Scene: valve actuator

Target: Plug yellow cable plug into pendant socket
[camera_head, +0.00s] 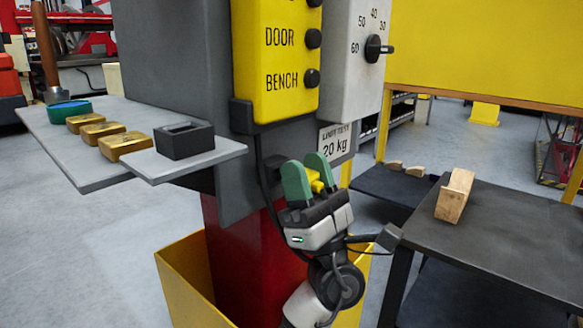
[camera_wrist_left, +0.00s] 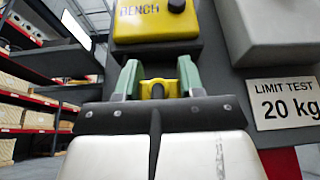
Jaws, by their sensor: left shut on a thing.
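My left gripper (camera_head: 311,172) has green fingers and is shut on the yellow cable plug (camera_head: 316,183), below the pendant. In the left wrist view the plug (camera_wrist_left: 159,88) sits between the fingertips (camera_wrist_left: 159,75). The yellow pendant (camera_head: 275,60) has black knobs marked DOOR and BENCH. Its lower end (camera_wrist_left: 150,24) is just beyond the fingertips in the left wrist view, with a dark part under it. I cannot make out a socket opening there; the plug looks apart from the pendant. A black cable (camera_head: 262,165) hangs from the pendant's lower left. My right gripper is not in view.
A grey shelf (camera_head: 75,155) holds several brass blocks (camera_head: 125,145), a green round piece (camera_head: 69,112) and a black recessed box (camera_head: 185,140). A grey dial box (camera_head: 355,60) and "20 kg" sign (camera_head: 335,142) are close right. A dark table (camera_head: 510,235) bears a wooden block (camera_head: 454,196).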

